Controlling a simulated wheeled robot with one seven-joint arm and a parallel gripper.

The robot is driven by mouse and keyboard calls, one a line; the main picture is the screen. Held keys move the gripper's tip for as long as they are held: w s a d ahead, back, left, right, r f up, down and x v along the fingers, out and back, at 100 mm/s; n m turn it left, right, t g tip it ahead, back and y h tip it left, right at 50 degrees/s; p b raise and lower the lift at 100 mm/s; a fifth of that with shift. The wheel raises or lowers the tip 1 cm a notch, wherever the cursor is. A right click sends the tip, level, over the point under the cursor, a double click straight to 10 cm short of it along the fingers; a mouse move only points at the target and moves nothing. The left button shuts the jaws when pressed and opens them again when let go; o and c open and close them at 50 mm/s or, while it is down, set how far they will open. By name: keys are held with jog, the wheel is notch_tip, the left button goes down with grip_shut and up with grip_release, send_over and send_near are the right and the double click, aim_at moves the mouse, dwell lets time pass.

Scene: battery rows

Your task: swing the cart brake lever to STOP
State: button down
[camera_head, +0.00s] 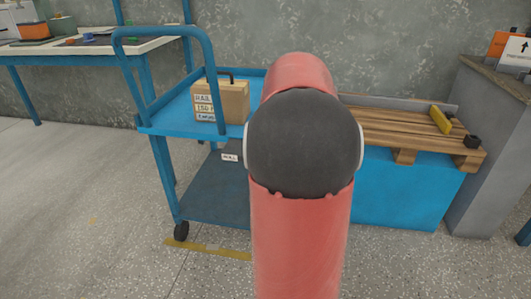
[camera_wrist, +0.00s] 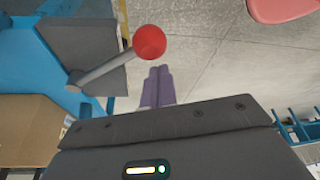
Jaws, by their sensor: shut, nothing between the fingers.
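The brake lever shows in the wrist view as a grey rod (camera_wrist: 104,71) with a red ball knob (camera_wrist: 149,42). Its rod starts at a dark grey plate (camera_wrist: 85,40) beside a blue part of the cart. My gripper (camera_wrist: 158,70) is shut and empty, its two purple fingers together just below the knob in the picture. I cannot tell whether they touch it. The blue cart (camera_head: 160,131) stands left of centre in the head view. There my red and black arm covers the middle, and the lever and gripper are hidden. No STOP mark is readable.
A cardboard box (camera_head: 222,101) with labels stands on the cart's top shelf. A wooden pallet (camera_head: 400,127) on a blue base and a grey counter (camera_head: 490,120) are at right. A workbench (camera_head: 90,48) is at back left. The floor at front left is clear.

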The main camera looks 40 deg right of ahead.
notch_tip(320, 180, up, 10)
jog(key=p, duration=0.2)
jog(key=shift+s+d, duration=0.2)
jog(key=shift+d, duration=0.05)
jog(key=shift+a, duration=0.1)
dwell(0.3)
